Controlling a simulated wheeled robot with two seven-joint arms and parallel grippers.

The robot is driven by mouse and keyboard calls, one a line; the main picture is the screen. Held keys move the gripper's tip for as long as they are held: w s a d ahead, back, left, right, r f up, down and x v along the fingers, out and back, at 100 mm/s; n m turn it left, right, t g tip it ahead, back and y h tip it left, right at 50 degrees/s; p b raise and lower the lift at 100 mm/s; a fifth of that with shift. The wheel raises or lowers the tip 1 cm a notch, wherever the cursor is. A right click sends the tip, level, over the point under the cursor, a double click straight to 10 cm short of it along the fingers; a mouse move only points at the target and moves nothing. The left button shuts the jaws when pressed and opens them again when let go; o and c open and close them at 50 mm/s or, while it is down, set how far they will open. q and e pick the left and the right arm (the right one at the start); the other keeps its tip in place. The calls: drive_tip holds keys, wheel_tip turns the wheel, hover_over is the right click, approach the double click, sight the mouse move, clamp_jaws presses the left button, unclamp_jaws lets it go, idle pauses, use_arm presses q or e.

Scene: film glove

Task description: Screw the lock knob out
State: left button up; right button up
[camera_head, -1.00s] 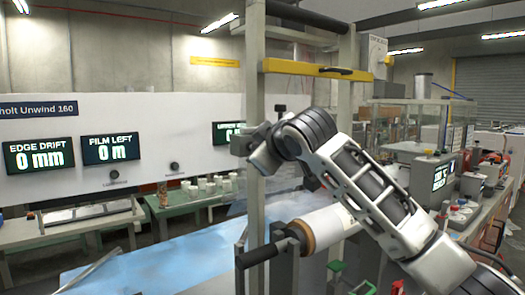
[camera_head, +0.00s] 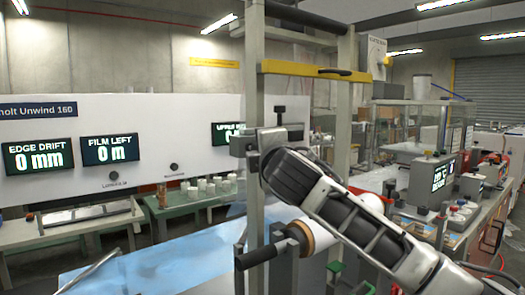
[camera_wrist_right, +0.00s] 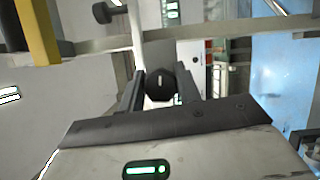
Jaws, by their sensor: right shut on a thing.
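A round black knob (camera_wrist_right: 160,84), which I take for the lock knob, sits between the fingertips of my right gripper in the right wrist view. My right gripper (camera_wrist_right: 160,92) is shut on its sides. In the head view my right gripper (camera_head: 242,143) is at the grey upright post (camera_head: 255,205), and the knob it holds is hidden. I cannot tell how far the knob is screwed in. My left gripper is out of view.
Another black knob (camera_head: 280,109) stands just above my right wrist. A yellow crossbar (camera_head: 315,70) spans the posts overhead. Below are a film roll (camera_head: 318,235) and a black handle (camera_head: 265,254). A white panel with displays (camera_head: 110,150) stands left.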

drive_tip(key=n, duration=0.1)
drive_tip(key=n+t, duration=0.1)
drive_tip(key=n, duration=0.1)
drive_tip(key=shift+r+n+y, duration=0.25)
drive_tip(key=shift+n+y, duration=0.15)
drive_tip(key=shift+r+n+t+y, duration=0.1)
drive_tip(key=shift+n+t+y, duration=0.25)
drive_tip(key=shift+n, duration=0.65)
drive_tip(key=shift+r+n+t+y, duration=0.15)
drive_tip(key=shift+n+y, duration=0.3)
drive_tip(key=shift+n, duration=0.55)
drive_tip(key=o, duration=0.8)
drive_tip(key=shift+c, duration=0.2)
drive_tip(key=shift+o, duration=1)
drive_tip(key=shift+w+a+f, duration=0.1)
drive_tip(key=shift+f, duration=0.15)
drive_tip(key=shift+f, duration=0.1)
